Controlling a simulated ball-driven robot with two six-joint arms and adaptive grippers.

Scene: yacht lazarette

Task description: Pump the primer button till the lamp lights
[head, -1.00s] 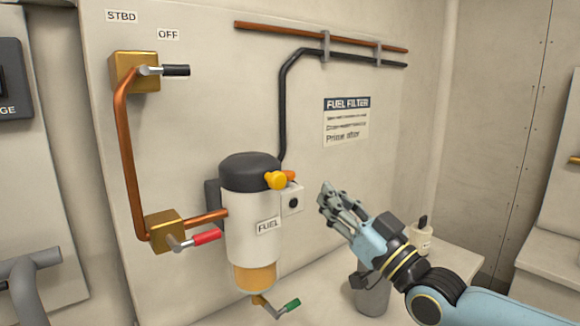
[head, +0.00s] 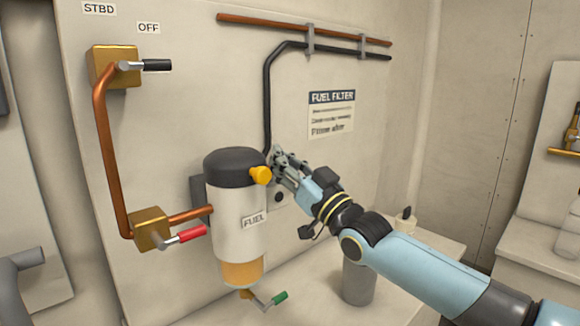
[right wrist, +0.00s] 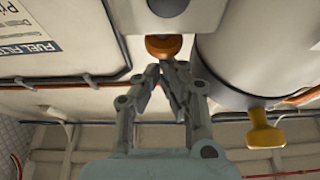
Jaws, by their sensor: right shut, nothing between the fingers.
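The fuel filter (head: 240,215) has a dark cap and a yellow knob (head: 261,175) on its side. Beside it a small box carries a dark, unlit round lamp (head: 278,196). The orange primer button, above the lamp, is hidden behind my right gripper (head: 278,158) in the head view. In the right wrist view the primer button (right wrist: 163,45) sits just ahead of the fingertips (right wrist: 162,72), close to the dark lamp (right wrist: 168,6). The fingers are shut and empty; I cannot tell whether they touch the button. My left gripper is out of view.
A red-handled valve (head: 185,236) and a green-handled drain (head: 272,299) flank the filter. A black-handled valve (head: 145,66) is at upper left. A grey cup (head: 358,283) and a bottle (head: 404,222) stand on the bench under my right arm.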

